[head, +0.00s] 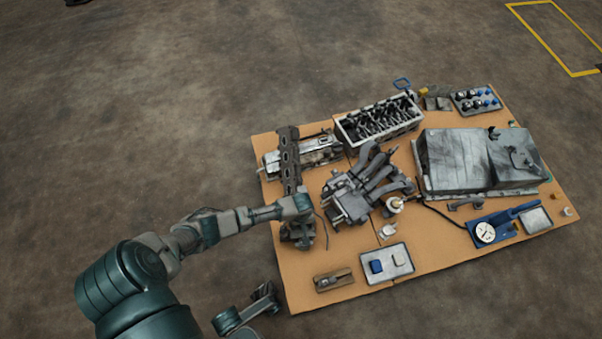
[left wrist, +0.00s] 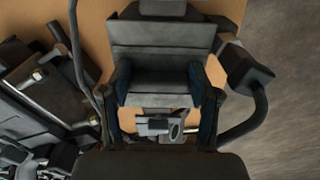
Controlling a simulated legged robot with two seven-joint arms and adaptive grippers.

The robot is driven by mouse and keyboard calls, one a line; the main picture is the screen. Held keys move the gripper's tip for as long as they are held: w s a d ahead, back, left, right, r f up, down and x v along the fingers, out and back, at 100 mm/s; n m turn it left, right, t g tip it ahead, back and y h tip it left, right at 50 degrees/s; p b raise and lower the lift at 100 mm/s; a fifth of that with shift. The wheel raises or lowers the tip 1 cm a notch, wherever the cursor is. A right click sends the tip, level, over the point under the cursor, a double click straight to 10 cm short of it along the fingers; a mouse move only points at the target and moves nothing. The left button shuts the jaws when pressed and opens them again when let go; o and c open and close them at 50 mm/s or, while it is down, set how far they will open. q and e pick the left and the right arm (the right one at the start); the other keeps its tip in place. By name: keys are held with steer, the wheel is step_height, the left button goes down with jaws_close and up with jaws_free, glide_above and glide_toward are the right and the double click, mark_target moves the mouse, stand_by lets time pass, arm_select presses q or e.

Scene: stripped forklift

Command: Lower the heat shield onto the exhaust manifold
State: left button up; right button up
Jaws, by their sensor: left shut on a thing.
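The grey folded plate, the heat shield (left wrist: 160,62), is gripped between the blue-padded fingers of my left gripper (left wrist: 159,88) in the left wrist view. In the head view my left gripper (head: 299,230) is at the board's left side, left of the exhaust manifold (head: 370,180) with its grey branched pipes. The shield is mostly hidden there by the gripper and wrist, and its gap above the board cannot be judged. Bolted metal parts (left wrist: 35,80) lie left of the gripper in the wrist view. A gripper-like part of my right arm (head: 262,298) shows off the board's near edge, its jaws unclear.
A dark slotted strip (head: 288,155) lies just beyond my left wrist. A cylinder head (head: 378,122) is at the back and a large grey cover (head: 478,158) at the right. A tray (head: 387,264) and a small block (head: 333,280) are near the front edge.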

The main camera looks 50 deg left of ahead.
stand_by(0.3)
arm_select(q)
steer(key=o, duration=1.7)
steer(key=shift+c, duration=0.2)
step_height(320, 180, up, 12)
